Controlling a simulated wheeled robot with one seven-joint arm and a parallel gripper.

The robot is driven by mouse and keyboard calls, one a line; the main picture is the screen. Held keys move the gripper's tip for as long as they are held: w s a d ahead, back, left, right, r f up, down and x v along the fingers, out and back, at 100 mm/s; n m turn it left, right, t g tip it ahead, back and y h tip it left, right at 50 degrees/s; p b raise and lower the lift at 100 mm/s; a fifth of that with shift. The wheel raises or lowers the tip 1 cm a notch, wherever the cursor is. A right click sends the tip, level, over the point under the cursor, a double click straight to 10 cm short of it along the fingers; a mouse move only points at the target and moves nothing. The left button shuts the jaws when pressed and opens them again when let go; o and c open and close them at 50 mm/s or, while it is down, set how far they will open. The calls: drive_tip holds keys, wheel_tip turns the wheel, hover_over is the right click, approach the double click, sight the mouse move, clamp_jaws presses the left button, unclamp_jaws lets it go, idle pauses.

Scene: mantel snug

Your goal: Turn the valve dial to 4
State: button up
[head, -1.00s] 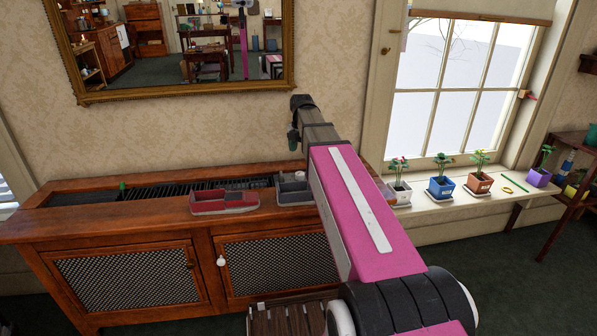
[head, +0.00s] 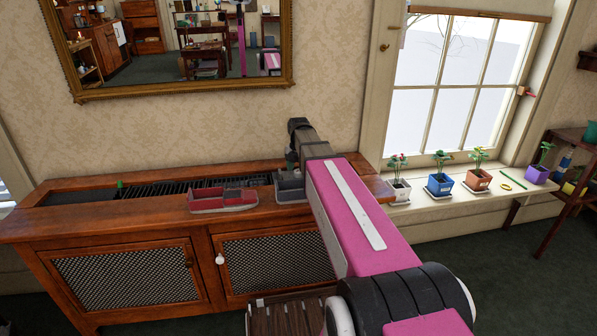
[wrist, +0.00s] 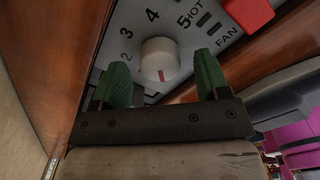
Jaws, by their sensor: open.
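The valve dial (wrist: 159,60) is a round white knob with a red mark, on a grey panel printed 2, 3, 4, 5, HOT and FAN. The red mark points toward the bottom of the wrist view, away from the 4 at the top. My gripper (wrist: 160,80) is open, with one green finger on each side of the knob. I cannot tell whether either finger touches it. In the head view my gripper (head: 290,160) is over the right part of the wooden cabinet top (head: 110,222); the dial is not visible there.
A red and grey boat-like tray (head: 223,201) and a grey container (head: 290,187) are on the cabinet top near my gripper. A red block (wrist: 248,12) is on the panel beside the dial. Several potted plants stand on the windowsill (head: 425,207) at right.

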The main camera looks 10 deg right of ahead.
drive_tip(key=shift+f, duration=0.6)
drive_tip(key=c, duration=0.9)
